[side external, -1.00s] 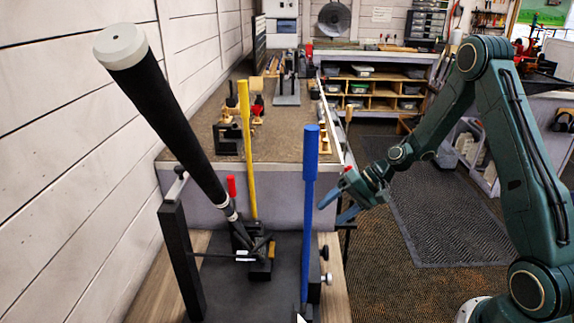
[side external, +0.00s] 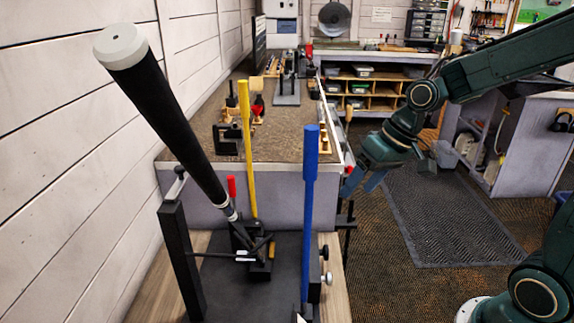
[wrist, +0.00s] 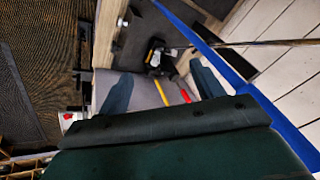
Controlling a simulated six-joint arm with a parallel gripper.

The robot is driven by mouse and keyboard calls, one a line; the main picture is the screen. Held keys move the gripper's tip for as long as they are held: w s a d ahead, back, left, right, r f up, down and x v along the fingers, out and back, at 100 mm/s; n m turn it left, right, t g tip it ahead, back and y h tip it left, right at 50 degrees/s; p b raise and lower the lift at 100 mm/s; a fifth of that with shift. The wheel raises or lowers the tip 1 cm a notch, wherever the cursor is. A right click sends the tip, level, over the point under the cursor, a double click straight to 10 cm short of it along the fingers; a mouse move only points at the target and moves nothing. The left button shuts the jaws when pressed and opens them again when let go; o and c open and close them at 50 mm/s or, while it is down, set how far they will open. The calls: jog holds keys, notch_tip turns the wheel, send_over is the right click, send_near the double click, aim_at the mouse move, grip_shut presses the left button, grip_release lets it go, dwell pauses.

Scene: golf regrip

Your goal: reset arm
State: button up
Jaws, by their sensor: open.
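My gripper (side external: 362,182) is open, with nothing seen between its fingers. In the side external view it is in the air just right of the bench's right edge, fingers pointing down. In the wrist view its two fingers (wrist: 160,88) show spread apart. A black grip with a white cap (side external: 165,110) leans at a slant in a black clamp stand (side external: 258,262). A blue shaft (side external: 310,190) stands upright to the left of my gripper and apart from it. A yellow shaft (side external: 246,140) stands upright behind the clamp.
The workbench (side external: 190,150) carries several tools and clamps. A wooden shelf with bins (side external: 370,92) stands behind. A dark floor mat (side external: 440,215) lies clear at the right. A white plank wall (side external: 60,170) borders the left.

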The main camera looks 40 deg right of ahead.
jog(key=s+r+h, duration=0.1)
jog(key=s+r, duration=0.1)
jog(key=s, duration=0.3)
jog(key=s+r+t+h, duration=0.1)
jog(key=s+r, duration=0.1)
jog(key=s, duration=0.3)
jog(key=s+r+n+h, duration=0.1)
jog(key=s+r, duration=0.1)
jog(key=s, duration=0.3)
jog(key=shift+s+a+r+t, duration=0.3)
jog(key=shift+r, duration=0.05)
dwell(0.4)
